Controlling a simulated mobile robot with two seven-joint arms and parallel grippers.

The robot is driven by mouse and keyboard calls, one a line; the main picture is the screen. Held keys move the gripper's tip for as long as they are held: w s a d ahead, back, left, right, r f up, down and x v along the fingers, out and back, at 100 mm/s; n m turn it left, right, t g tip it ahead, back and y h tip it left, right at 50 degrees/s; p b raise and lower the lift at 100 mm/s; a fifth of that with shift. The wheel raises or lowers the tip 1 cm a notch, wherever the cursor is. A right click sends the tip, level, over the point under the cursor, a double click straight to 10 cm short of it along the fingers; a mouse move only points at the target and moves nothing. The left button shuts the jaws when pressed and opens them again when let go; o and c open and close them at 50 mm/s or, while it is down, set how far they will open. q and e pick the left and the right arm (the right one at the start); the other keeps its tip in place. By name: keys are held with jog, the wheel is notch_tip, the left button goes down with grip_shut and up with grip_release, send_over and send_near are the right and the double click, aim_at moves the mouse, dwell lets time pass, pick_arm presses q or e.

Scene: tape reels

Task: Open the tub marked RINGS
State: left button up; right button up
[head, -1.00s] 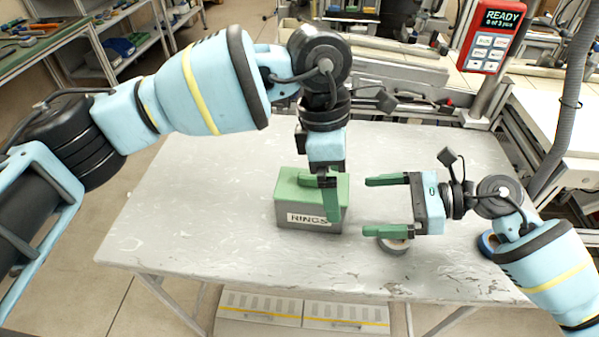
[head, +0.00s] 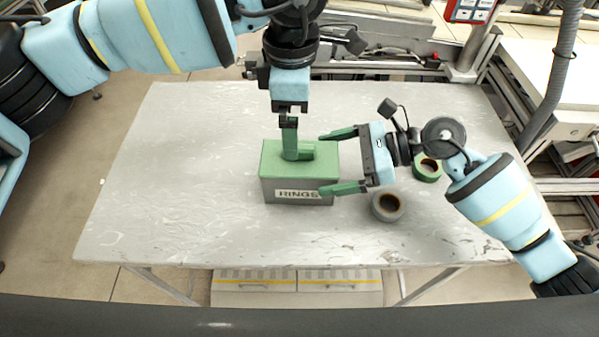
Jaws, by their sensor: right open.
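The tub marked RINGS (head: 283,196) stands upright on the table, grey with a white label on its front. Its green lid (head: 275,158) is on. My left gripper (head: 291,157) points down over the lid, its green fingers at or touching the lid's top; one finger hides the other, so its opening is unclear. My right gripper (head: 321,163) is open at the tub's right end. One finger lies toward the back and the other toward the front, both overlapping the tub's right edge in the picture. I cannot tell whether they touch it.
A grey tape reel (head: 388,207) lies right of the tub, near my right gripper. A green tape reel (head: 427,168) lies beyond it, beside my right arm. The table's left half (head: 170,180) is clear. A grey hose (head: 553,90) hangs at the right.

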aim_at(300, 147)
jog(key=shift+x, duration=1.55)
jog(key=c, duration=1.3)
pick_arm(q)
jog(key=shift+d+r, duration=0.3)
jog(key=shift+r, duration=0.7)
jog(key=shift+d+r, duration=0.25)
jog(key=shift+r, duration=0.75)
pick_arm(e)
jog(key=shift+c, duration=0.2)
